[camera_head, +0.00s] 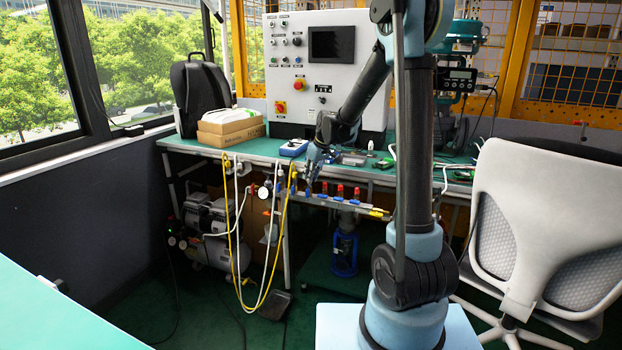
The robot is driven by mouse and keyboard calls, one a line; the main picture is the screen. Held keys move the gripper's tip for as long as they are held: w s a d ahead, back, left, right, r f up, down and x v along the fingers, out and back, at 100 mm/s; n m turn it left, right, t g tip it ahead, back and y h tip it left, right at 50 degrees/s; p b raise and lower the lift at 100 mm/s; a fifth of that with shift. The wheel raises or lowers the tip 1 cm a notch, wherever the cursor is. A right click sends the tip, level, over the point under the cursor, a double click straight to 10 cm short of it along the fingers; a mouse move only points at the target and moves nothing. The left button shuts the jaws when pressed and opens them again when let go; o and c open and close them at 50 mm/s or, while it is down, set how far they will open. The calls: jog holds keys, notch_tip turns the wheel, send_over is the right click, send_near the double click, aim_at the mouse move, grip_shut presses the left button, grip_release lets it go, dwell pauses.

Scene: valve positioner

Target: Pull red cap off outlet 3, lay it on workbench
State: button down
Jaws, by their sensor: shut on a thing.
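A manifold (376,210) runs along the front edge of the workbench (230,147), with several outlets in a row. Red caps stand upright on the outlets to the right of my gripper, among them one red cap (340,190) and another red cap (357,192). My gripper (311,179) points down at the left part of the row. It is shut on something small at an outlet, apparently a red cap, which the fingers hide. I cannot read outlet numbers at this size, nor tell whether the held cap still sits on its outlet.
Yellow and white hoses (262,285) hang just left of my gripper. A control cabinet (318,90) is behind. An office chair (535,215) stands at right.

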jog(key=shift+r, duration=0.4)
dwell(0.5)
jog(key=shift+r, duration=1.95)
